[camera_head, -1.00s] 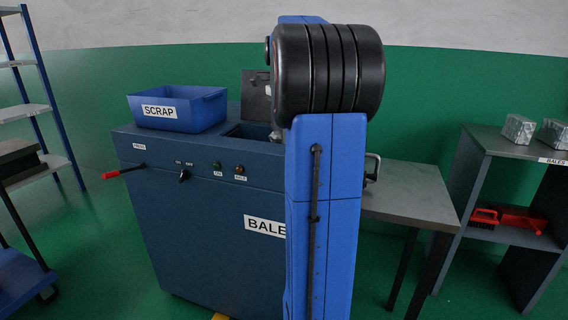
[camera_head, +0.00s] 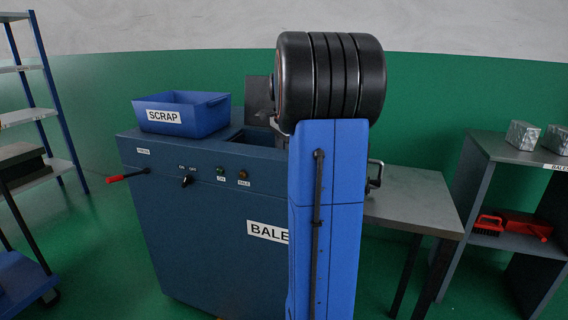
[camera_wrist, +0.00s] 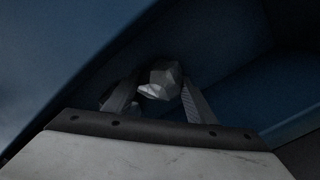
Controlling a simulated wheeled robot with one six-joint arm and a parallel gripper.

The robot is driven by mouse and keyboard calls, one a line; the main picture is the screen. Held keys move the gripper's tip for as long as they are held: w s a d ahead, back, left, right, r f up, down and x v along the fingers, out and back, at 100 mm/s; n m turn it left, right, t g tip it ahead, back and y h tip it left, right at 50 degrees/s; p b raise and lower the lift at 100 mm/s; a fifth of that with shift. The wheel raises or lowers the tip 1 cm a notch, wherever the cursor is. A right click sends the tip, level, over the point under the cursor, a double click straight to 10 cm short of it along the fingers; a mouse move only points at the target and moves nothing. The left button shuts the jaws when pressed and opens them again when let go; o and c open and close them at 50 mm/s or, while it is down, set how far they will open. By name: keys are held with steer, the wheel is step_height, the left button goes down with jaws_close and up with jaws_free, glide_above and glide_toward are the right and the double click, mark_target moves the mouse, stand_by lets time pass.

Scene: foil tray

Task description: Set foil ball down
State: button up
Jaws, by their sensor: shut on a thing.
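A grey, faceted foil ball (camera_wrist: 165,76) shows in the wrist view between the two fingers of my gripper (camera_wrist: 159,88). My gripper is shut on it. Dark blue walls surround the ball and fingers on several sides, so they are inside or just over a blue hollow. Whether the ball touches a surface below is too dark to tell. In the head view my own arm hides the gripper and the ball, behind it near the opening of the blue baler (camera_head: 205,225).
A blue SCRAP bin (camera_head: 205,118) stands on the baler's top left. A red-handled lever (camera_head: 128,175) sticks out at the left. A grey side table (camera_head: 415,213) stands right of the baler. A shelf (camera_head: 510,150) farther right bears silvery bales (camera_head: 522,134) and a red brush (camera_head: 490,224).

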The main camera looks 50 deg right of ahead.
steer(key=shift+f, duration=0.1)
steer(key=o, duration=1.1)
step_height(320, 180, up, 12)
steer(key=shift+r, duration=0.1)
